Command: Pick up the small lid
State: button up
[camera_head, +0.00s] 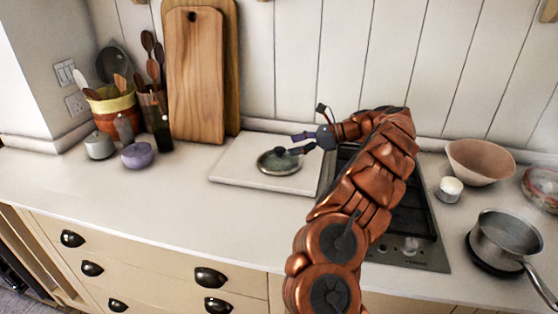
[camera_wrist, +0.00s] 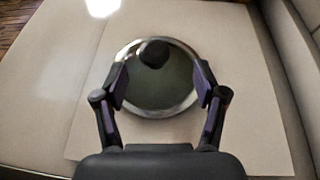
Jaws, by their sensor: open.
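The small lid (camera_head: 280,161) lies on a pale board on the counter in the head view. It is round, with dark glass, a metal rim and a dark knob. In the wrist view the lid (camera_wrist: 160,85) is in the middle, with its knob (camera_wrist: 154,53) towards the far side. My gripper (camera_head: 302,143) is at the lid's right side in the head view. In the wrist view my gripper (camera_wrist: 161,88) is open, with one finger on each side of the lid, over or near its rim. I cannot tell whether the fingers touch it.
The pale board (camera_head: 232,170) has free room around the lid. Wooden cutting boards (camera_head: 196,80) lean on the wall behind. A purple pot (camera_head: 137,156) and a dark bottle (camera_head: 162,135) stand left. A hob (camera_head: 411,225) is under my arm; a saucepan (camera_head: 505,238) stands right.

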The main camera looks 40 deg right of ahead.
aim_at(284, 149)
jog(key=shift+s+a+p+x, duration=0.15)
jog(key=shift+p+x, duration=0.2)
jog(key=shift+x, duration=1.1)
jog(key=shift+s+a+p+x, duration=0.15)
jog(key=shift+p+x, duration=0.2)
jog(key=shift+x, duration=1.15)
jog(key=shift+d, duration=0.1)
grip_shut()
